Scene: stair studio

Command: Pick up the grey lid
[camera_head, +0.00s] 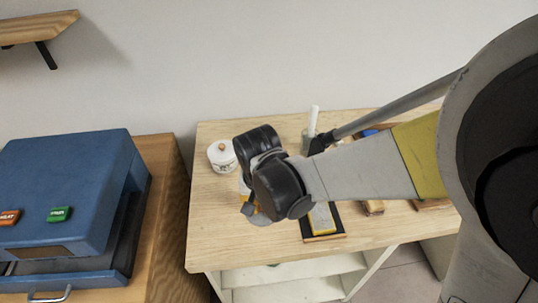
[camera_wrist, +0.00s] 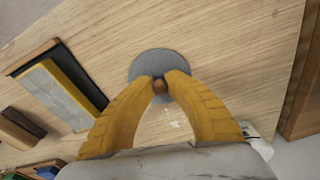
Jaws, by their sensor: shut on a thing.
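The grey lid (camera_wrist: 150,63) is a flat round disc with a small brown knob (camera_wrist: 160,86). In the wrist view the yellow fingers of my gripper (camera_wrist: 162,80) are closed on the knob from both sides. I cannot tell whether the lid is touching the wooden table top or just above it. In the head view, my arm hides most of the gripper, and a grey edge of the lid (camera_head: 260,219) shows below the wrist.
A white pot with a brown-knobbed lid (camera_head: 222,157) stands at the back left of the table (camera_head: 215,240). A yellow-grey block on a dark base (camera_head: 322,219) lies right of the wrist. A blue case (camera_head: 65,180) is on the left bench. The table's front left is clear.

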